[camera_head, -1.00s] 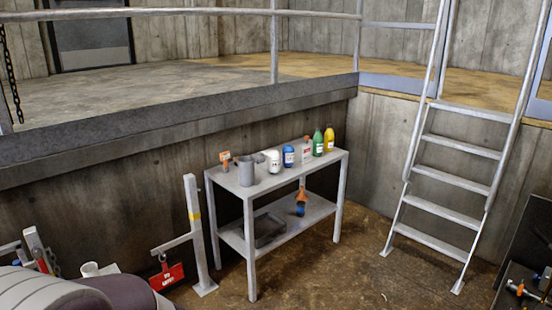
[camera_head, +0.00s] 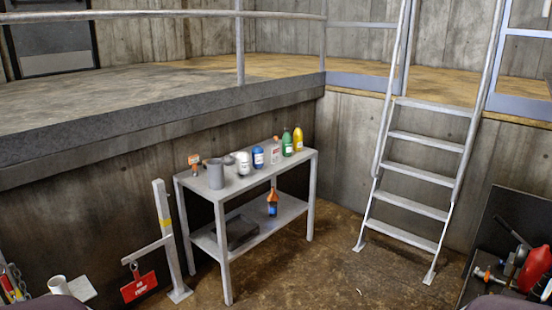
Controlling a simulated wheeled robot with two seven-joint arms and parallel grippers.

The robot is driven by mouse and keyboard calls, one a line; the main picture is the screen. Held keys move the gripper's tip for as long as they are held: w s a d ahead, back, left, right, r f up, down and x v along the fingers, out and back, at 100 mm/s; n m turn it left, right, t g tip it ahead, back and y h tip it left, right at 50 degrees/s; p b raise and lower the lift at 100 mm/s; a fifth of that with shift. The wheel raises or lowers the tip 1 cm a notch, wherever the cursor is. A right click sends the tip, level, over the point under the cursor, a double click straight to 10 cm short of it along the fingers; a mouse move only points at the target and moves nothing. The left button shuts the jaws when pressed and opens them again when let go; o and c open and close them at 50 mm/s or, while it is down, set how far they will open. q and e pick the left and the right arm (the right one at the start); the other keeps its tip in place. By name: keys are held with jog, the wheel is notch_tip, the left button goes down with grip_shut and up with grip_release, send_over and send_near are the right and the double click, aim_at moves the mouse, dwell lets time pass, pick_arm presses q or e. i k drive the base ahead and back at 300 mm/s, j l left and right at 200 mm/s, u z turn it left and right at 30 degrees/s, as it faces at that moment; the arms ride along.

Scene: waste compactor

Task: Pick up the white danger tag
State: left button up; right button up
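No thing in view can be clearly read as a white danger tag. A small white item with red on it (camera_head: 275,152) stands among the bottles on the metal table (camera_head: 220,193); it is too small to tell whether it is a tag or a container. A red sign with white lettering (camera_head: 139,287) hangs from the arm of a grey post at the lower left. Neither of my grippers shows in this view.
A metal ladder (camera_head: 415,170) leads to the raised platform. Floor between is clear.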

aim_at(275, 160)
jog(key=i, duration=2.35)
jog(key=l+z, duration=0.05)
jog(key=l, duration=0.05)
